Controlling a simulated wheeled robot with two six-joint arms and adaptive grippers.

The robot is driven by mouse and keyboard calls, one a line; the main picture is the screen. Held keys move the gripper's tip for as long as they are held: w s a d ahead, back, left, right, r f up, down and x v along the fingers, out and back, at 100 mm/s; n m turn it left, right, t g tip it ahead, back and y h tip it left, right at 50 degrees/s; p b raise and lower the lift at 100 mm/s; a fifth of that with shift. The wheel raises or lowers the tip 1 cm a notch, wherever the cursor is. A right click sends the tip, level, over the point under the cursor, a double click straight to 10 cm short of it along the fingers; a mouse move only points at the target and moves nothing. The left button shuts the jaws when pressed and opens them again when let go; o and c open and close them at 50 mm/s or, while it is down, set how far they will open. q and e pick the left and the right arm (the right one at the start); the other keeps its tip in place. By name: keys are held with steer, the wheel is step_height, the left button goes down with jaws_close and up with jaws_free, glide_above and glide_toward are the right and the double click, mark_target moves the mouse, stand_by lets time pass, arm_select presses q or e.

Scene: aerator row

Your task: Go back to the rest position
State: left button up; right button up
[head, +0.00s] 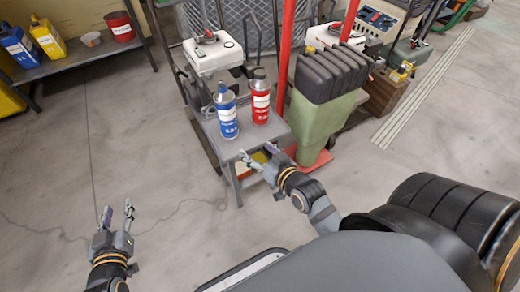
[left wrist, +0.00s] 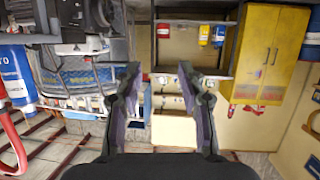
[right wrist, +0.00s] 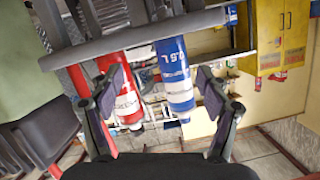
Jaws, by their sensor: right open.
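My left gripper (head: 117,218) is at the lower left of the head view, over bare floor. Its fingers stand apart with nothing between them, as the left wrist view (left wrist: 160,100) also shows. My right gripper (head: 257,156) is open and empty, close to the front edge of the small grey table (head: 222,150). A blue bottle (head: 226,112) and a red bottle (head: 261,100) stand upright on that table. In the right wrist view, the red bottle (right wrist: 122,92) and the blue bottle (right wrist: 175,75) show beyond the open fingers (right wrist: 160,105), apparently apart from them.
A red post (head: 285,60) and a green bin with black pads (head: 322,125) stand right of the table. A white machine (head: 212,55) is behind it. A shelf (head: 85,57) with several containers is at the upper left. Floor at the left is clear.

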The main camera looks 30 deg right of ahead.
steer(key=shift+s+d+f+n+h, duration=0.1)
steer(key=shift+d+n+h, duration=0.3)
steer(key=shift+n, duration=0.7)
arm_select(q)
steer(key=shift+p, duration=0.5)
